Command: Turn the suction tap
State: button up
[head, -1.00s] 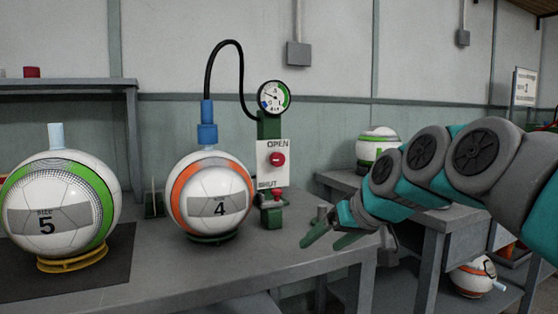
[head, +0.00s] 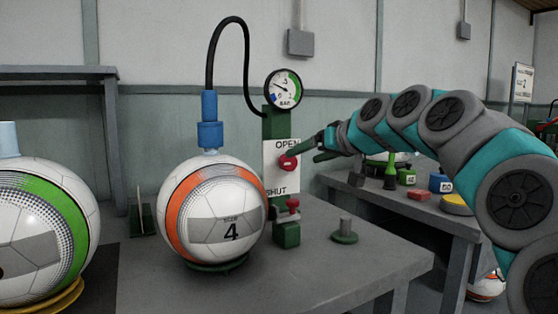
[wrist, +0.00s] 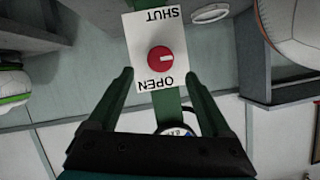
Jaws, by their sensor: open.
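The suction tap is a round red knob (head: 287,162) on a white plate (head: 270,168) marked OPEN at the top and SHUT at the bottom, fixed to a green post. In the wrist view the red knob (wrist: 160,59) sits ahead of my jaws, with a pale mark on its right side; the plate appears upside down there. My gripper (head: 318,148) is open, its dark green fingers reaching left toward the knob. In the wrist view my gripper (wrist: 157,85) has one finger on either side of the plate's OPEN end. I cannot tell whether a finger touches the knob.
A size 4 ball (head: 212,212) with a blue connector and black hose stands just left of the post. A dial gauge (head: 284,88) is above the plate. A small red-topped green fitting (head: 287,225) is below. A green peg base (head: 344,234) stands on the bench.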

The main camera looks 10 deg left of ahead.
aim_at(291, 161)
jog(key=shift+x, duration=3.85)
jog(key=shift+r, duration=0.1)
jog(key=shift+c, duration=0.2)
grip_shut()
jog(key=shift+p, duration=0.3)
